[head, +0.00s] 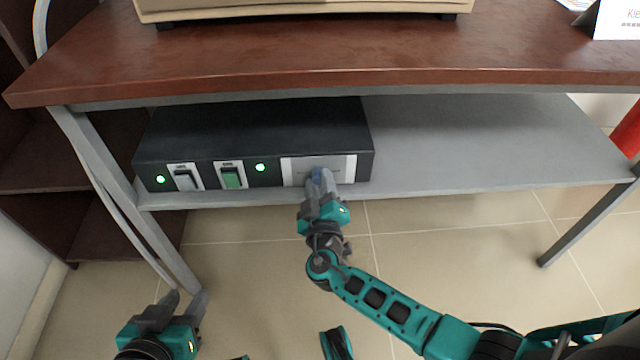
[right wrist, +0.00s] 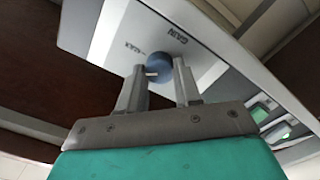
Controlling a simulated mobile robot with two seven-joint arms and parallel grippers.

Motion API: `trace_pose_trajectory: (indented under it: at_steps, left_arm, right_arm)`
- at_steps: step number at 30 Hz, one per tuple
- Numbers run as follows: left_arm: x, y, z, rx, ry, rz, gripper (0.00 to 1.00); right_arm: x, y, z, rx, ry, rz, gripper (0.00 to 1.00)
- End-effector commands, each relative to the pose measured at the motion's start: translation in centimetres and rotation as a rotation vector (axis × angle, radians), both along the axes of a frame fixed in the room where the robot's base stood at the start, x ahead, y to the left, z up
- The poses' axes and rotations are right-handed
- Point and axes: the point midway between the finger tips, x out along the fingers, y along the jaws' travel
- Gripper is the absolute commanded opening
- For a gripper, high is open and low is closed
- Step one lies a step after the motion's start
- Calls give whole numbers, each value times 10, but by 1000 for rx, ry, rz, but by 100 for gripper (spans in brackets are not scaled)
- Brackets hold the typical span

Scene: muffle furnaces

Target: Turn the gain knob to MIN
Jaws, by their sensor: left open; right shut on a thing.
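The gain knob (right wrist: 157,62) is a small round blue knob with a white pointer mark. It sits on the pale panel (right wrist: 205,62) marked GAIN, with a smaller, hard-to-read label beside it. In the right wrist view the white mark is on the knob's lower left. My right gripper (right wrist: 158,78) is shut on the knob, a finger on either side. In the head view my right gripper (head: 320,178) reaches the panel and largely hides the knob. My left gripper (head: 186,302) is open and empty, low at the left, away from the box.
The black control box (head: 250,120) rests on a grey shelf (head: 460,150) under a brown tabletop (head: 350,50). A grey rocker switch (head: 185,179), a green rocker switch (head: 231,178) and two lit green lamps are left of the panel. The shelf's right side is clear.

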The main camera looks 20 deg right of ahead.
Motion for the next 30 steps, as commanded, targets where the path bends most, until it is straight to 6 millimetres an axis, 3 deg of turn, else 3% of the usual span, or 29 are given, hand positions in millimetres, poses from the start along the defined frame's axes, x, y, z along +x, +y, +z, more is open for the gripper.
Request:
trace_pose_trajectory:
  at_steps: [30]
  left_arm:
    - [0, 0, 0, 0, 0, 0, 43]
  right_arm:
    - [2, 1, 1, -938, 221, 1, 3]
